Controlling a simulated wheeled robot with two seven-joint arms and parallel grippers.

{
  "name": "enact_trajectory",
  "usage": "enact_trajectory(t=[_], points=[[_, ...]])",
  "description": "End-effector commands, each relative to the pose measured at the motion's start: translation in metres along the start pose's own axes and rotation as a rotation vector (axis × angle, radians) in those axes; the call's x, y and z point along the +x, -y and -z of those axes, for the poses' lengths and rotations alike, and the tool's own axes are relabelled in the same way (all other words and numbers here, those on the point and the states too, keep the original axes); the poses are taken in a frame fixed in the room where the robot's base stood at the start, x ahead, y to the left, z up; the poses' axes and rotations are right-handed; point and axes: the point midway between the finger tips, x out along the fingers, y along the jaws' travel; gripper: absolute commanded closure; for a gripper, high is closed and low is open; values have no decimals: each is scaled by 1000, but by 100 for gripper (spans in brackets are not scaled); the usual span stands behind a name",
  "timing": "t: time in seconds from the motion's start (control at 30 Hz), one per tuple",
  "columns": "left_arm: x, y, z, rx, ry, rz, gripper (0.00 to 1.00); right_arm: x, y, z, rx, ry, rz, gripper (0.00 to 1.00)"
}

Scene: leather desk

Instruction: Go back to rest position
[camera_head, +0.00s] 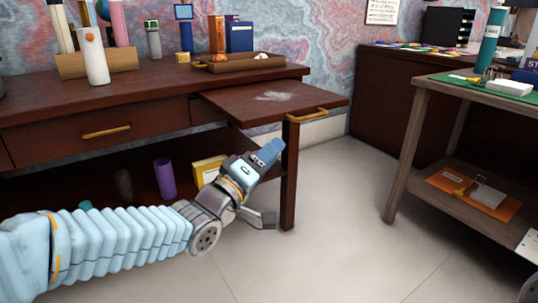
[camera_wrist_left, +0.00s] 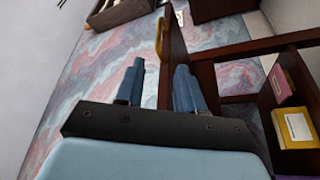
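My left arm reaches in from the left in the head view, low in front of the dark red desk (camera_head: 60,105). My left gripper (camera_head: 268,186) is beside the desk's front leg (camera_head: 289,175), below the pulled-out board. Its two fingers are spread apart with nothing between them. The left wrist view also shows the two blue fingers of the gripper (camera_wrist_left: 158,88) apart and empty. The gripper looks close to the leg, but I cannot tell whether they touch. My right gripper is not in view.
The pulled-out board (camera_head: 240,100) carries a pale smear and a yellow handle (camera_head: 307,114). A purple cylinder (camera_head: 165,178) and a yellow box (camera_head: 207,170) stand on the lower shelf. A wooden side table (camera_head: 420,110) is at the right. The floor (camera_head: 330,220) between is clear.

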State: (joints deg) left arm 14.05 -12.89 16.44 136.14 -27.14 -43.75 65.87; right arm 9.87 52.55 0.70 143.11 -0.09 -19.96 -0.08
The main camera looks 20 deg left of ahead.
Motion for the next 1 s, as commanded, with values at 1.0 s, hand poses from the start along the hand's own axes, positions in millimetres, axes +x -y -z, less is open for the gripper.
enact_trajectory(t=[1.0], points=[[-74, 310, -219, 101, 605, 707, 62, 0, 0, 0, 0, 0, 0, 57]])
